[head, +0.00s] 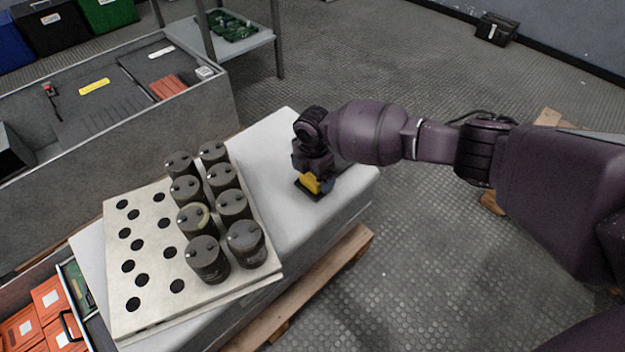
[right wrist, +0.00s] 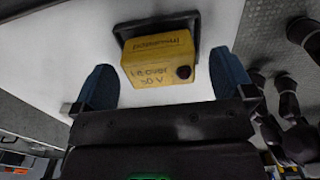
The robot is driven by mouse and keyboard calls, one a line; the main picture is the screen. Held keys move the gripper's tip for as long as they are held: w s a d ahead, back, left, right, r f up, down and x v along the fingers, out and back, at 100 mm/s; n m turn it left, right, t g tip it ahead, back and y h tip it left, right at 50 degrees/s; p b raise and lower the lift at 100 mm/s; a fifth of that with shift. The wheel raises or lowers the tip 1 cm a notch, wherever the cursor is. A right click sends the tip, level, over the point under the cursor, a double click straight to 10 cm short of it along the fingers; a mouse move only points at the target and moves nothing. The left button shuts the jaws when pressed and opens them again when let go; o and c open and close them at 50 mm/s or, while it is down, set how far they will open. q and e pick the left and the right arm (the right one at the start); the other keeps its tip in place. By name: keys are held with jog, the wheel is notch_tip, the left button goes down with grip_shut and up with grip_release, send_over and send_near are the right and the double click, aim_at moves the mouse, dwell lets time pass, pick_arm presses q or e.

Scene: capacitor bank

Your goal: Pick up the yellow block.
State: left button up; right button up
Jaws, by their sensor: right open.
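The yellow block (right wrist: 158,62) has dark lettering and a black round spot on one corner. It sits on a small black base on the white tabletop (head: 277,140). In the head view the yellow block (head: 310,183) is partly hidden by my right gripper (head: 316,180), which is right above it. In the right wrist view my right gripper's two blue fingers (right wrist: 166,88) are open, one to each side of the block's near end. My left gripper is not in view.
A perforated plate (head: 153,289) with several dark capacitors (head: 207,258) stands left of the block on the same table. An open drawer with orange boxes (head: 50,295) is at lower left. A grey bin with tools (head: 120,120) stands behind. The tabletop around the block is clear.

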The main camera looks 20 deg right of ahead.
jog(key=c, duration=1.1)
jog(key=shift+r, duration=0.15)
jog(key=shift+r, duration=0.35)
pick_arm(q)
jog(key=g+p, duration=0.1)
jog(key=p, duration=0.2)
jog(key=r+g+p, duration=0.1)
jog(key=p, duration=0.2)
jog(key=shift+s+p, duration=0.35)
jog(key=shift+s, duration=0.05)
pick_arm(e)
notch_tip(320, 180, up, 19)
